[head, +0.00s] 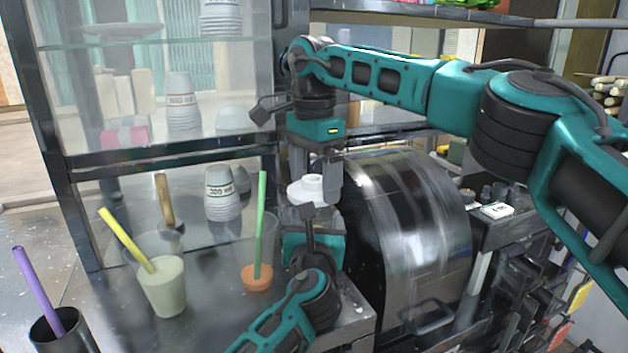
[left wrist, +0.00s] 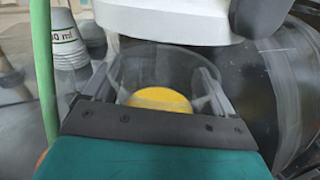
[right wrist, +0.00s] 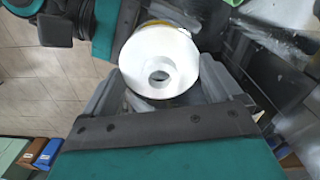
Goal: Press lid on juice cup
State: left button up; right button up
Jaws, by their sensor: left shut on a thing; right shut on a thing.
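The lid shows from above in the right wrist view (right wrist: 160,62), between the fingers. My left gripper (left wrist: 155,95) is shut on a clear juice cup (left wrist: 150,72) with yellow juice (left wrist: 160,99) inside. In the left wrist view the lid's white underside (left wrist: 165,20) is over the cup's mouth. I cannot tell whether the lid touches the rim. In the head view the cup is mostly hidden behind the lid and grippers.
A pale drink cup with a yellow straw (head: 163,284) and an orange drink with a green straw (head: 258,276) stand left of my left arm. A dark metal drum (head: 410,235) stands close on the right.

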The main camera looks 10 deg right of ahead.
jog(key=shift+f, duration=0.35)
jog(key=shift+f, duration=0.15)
jog(key=shift+f, duration=0.75)
jog(key=shift+f, duration=0.75)
jog(key=o, duration=0.7)
jog(key=shift+c, duration=0.2)
notch_tip(320, 180, up, 12)
dwell(0.3)
